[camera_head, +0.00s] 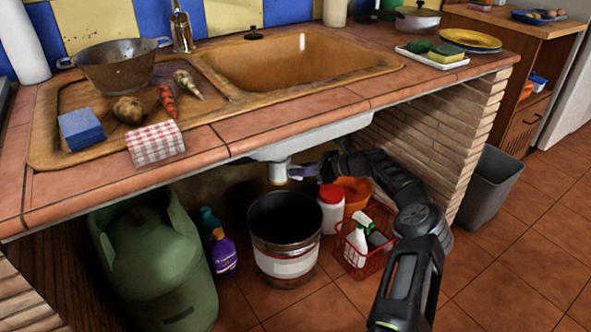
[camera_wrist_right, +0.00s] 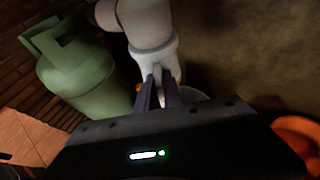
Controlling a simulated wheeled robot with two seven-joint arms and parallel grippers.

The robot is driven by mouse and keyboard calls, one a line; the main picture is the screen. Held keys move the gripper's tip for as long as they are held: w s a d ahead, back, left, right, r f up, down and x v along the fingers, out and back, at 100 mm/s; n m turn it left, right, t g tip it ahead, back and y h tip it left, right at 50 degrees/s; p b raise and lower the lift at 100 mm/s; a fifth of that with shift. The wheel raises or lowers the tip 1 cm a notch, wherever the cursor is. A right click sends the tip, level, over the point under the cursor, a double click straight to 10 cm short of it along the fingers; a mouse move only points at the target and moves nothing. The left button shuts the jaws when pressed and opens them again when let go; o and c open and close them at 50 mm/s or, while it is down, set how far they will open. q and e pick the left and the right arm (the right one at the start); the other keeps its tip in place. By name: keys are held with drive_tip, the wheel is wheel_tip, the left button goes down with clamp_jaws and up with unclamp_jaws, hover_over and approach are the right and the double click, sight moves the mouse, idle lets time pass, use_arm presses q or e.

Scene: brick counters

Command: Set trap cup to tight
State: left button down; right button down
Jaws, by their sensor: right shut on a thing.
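The white trap cup (camera_head: 278,174) hangs under the sink basin, at the drain. In the right wrist view the pale trap (camera_wrist_right: 155,62) is at the top centre, with a thicker white pipe piece (camera_wrist_right: 145,22) above it. My right gripper (camera_head: 297,172) reaches in from the right beneath the counter. In the wrist view its two fingers (camera_wrist_right: 159,92) are closed on a thin pale part at the lower end of the trap cup. Whether the cup is loose or tight cannot be told. My left gripper is not in view.
A dark bucket (camera_head: 286,222) stands below the trap. A green gas cylinder (camera_head: 155,255) is on the left, with bottles (camera_head: 223,252) beside it. A white jar (camera_head: 331,205), orange bucket (camera_head: 354,190) and red basket (camera_head: 374,262) stand right. A brick wall (camera_head: 447,140) bounds the right side.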

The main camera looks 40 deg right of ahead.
drive_tip(key=c, duration=1.5)
unclamp_jaws()
drive_tip(key=p+v, duration=0.2)
drive_tip(key=v, duration=0.5)
drive_tip(key=shift+s+d+r+p, duration=0.1)
drive_tip(key=shift+s+d+p, duration=0.1)
drive_tip(key=shift+s+p, duration=0.1)
